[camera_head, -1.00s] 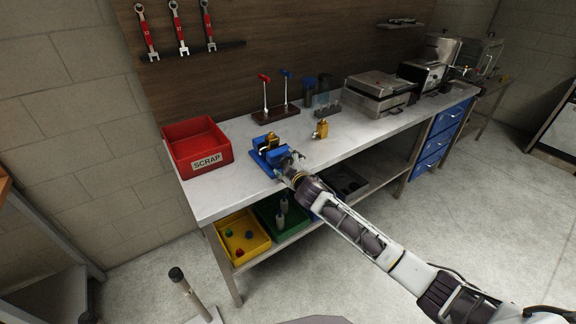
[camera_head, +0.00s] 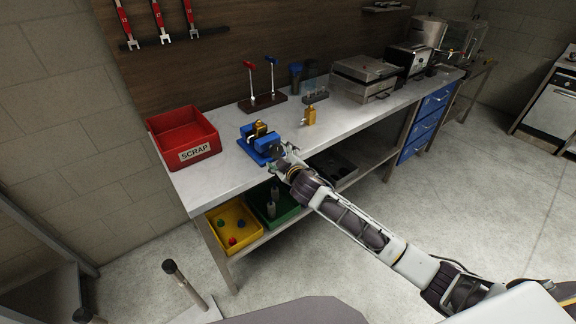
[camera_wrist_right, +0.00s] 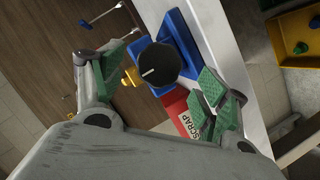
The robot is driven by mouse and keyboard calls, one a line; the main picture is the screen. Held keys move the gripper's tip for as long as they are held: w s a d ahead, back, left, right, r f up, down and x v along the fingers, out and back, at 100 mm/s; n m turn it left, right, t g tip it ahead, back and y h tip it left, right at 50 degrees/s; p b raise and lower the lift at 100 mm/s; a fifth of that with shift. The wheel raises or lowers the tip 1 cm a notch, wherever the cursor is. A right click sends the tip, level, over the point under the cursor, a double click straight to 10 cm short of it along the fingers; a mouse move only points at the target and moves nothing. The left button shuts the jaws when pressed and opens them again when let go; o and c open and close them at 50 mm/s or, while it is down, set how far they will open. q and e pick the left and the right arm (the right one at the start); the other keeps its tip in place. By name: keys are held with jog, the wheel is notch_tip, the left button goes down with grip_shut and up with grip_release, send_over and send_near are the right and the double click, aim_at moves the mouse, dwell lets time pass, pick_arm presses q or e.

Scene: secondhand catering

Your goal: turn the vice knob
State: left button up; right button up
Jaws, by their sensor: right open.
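The blue vice (camera_head: 262,149) stands at the front edge of the workbench with a brass piece (camera_head: 260,129) at its jaws. In the right wrist view, its round black knob (camera_wrist_right: 158,65) with a white line faces the camera, in front of the blue vice body (camera_wrist_right: 183,42). My right gripper (camera_head: 284,160) is at the vice's front side. In the wrist view the right gripper (camera_wrist_right: 163,79) is open, with green-padded fingers on either side of the knob and visible gaps. The knob is hidden in the head view. My left gripper is not in view.
The red SCRAP bin (camera_head: 184,140) stands left of the vice. A second brass piece (camera_head: 310,116) and a rack with red and blue levers (camera_head: 262,103) are to its right and behind. Yellow (camera_head: 232,225) and green bins (camera_head: 262,207) sit on the lower shelf.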

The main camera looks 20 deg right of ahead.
jog(key=v, duration=0.7)
dwell(0.3)
dwell(0.3)
jog(key=shift+a+r, duration=0.1)
